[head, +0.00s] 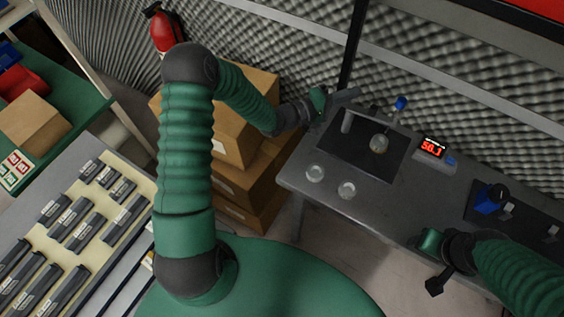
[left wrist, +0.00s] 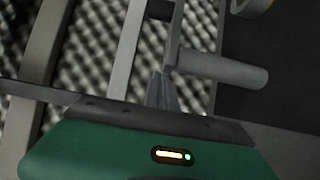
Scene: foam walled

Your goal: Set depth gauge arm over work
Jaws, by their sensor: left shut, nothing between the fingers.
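On a dark mat (head: 345,153) on the grey bench stands a short grey post (head: 347,122), with a flat grey bar (head: 345,97) near its top. I take these for the depth gauge and its arm, but cannot be sure. The post also shows in the left wrist view (left wrist: 225,70). A round beige piece (head: 379,143) sits on the mat to the right, with a blue-topped item (head: 400,103) behind it. My left gripper (left wrist: 163,92) is shut and empty, close beside the post. My right gripper (head: 434,262) is at the bench's front edge; its fingers are unclear.
A red digital display (head: 432,148) and a blue device (head: 489,199) are to the right. Stacked cardboard boxes (head: 236,188) stand left of the bench. A foam wall (head: 440,60) closes the back.

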